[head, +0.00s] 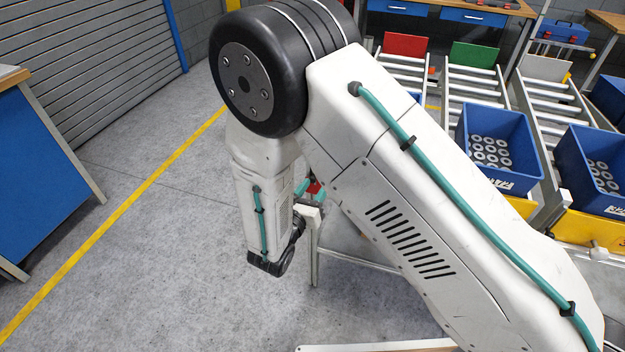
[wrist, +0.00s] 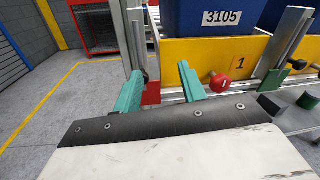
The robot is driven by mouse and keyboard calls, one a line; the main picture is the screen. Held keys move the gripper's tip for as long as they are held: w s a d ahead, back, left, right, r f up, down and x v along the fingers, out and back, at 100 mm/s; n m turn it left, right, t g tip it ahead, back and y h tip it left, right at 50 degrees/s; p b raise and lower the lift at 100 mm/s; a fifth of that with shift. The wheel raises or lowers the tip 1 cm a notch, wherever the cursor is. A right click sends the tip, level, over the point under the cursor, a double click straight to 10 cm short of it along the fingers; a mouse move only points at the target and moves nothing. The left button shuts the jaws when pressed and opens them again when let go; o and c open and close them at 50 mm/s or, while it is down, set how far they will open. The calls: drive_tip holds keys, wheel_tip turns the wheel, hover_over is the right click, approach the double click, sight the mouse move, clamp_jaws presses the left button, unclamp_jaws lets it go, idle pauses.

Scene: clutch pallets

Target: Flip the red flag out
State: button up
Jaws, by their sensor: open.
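My gripper (wrist: 161,70) is open, with its two teal fingers apart and nothing held between them. A small red plate (wrist: 151,93), which looks like the red flag, shows between the fingers in the wrist view, at the foot of a grey upright post. I cannot tell whether a finger touches it. A red ball knob (wrist: 217,82) sits just right of the right finger, in front of a yellow panel (wrist: 192,50) marked 1. In the head view my arm hides most of this spot; only a bit of red shows beside the gripper.
Roller lanes with blue bins (head: 499,150) run back at right. The floor (head: 150,240) at left is clear.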

sight(312, 182)
drive_tip(key=w+f, duration=0.1)
drive_tip(key=w, duration=0.1)
drive_tip(key=w+f+n+y, duration=0.1)
drive_tip(key=w, duration=0.1)
drive_tip(key=w+f+n+t+y, duration=0.1)
drive_tip(key=w, duration=0.1)
drive_tip(key=shift+w, duration=0.25)
drive_tip(key=shift+c, duration=0.3)
clamp_jaws()
